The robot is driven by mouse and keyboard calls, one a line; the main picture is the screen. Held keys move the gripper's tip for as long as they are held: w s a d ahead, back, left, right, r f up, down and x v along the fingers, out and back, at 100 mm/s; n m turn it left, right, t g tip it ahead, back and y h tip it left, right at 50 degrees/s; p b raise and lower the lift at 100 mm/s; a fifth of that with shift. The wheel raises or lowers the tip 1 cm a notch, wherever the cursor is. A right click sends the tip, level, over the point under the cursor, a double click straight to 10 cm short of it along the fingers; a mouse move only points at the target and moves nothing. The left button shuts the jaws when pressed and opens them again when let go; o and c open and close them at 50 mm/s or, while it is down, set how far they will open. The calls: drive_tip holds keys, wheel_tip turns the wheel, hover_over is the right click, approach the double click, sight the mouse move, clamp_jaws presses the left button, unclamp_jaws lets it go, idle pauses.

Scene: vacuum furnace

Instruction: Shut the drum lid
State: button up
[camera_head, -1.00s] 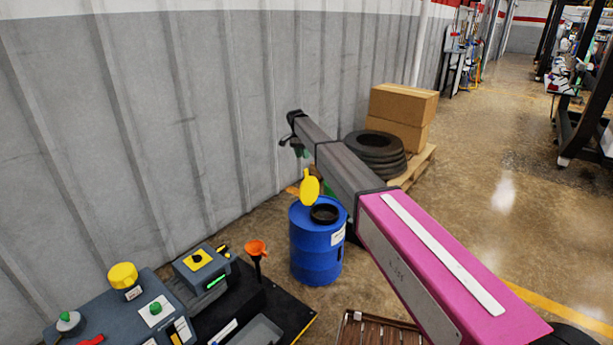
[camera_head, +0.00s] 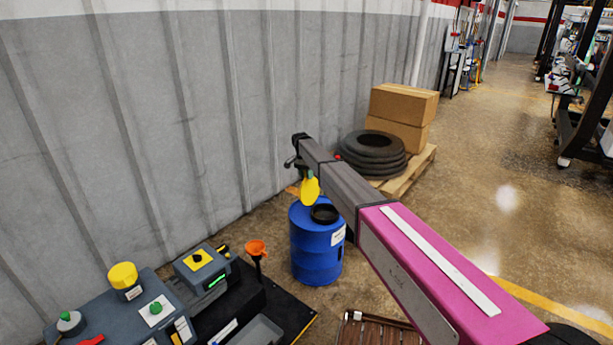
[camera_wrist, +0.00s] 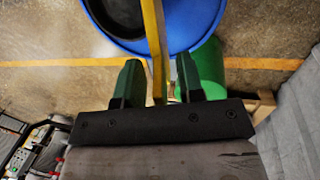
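The blue drum (camera_head: 317,252) stands on the floor by the wall, with a round black opening (camera_head: 325,213) on top. Its yellow lid (camera_head: 309,191) stands up at the rim, raised off the opening. In the wrist view the lid (camera_wrist: 155,45) shows nearly edge-on, in front of the drum's blue top (camera_wrist: 190,25). My gripper (camera_wrist: 158,82) is open, its two green-tipped fingers apart on either side of the lid's edge, with a gap visible on each side. In the head view the gripper is mostly hidden behind the lid and my arm.
An orange funnel (camera_head: 256,248) and a bench with grey control boxes (camera_head: 200,265) are left of the drum. Stacked tires (camera_head: 372,150) and cardboard boxes (camera_head: 402,105) sit on a pallet behind my arm. A green container (camera_wrist: 208,72) shows beside the drum in the wrist view.

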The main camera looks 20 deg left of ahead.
clamp_jaws()
drive_tip(key=shift+d, duration=0.1)
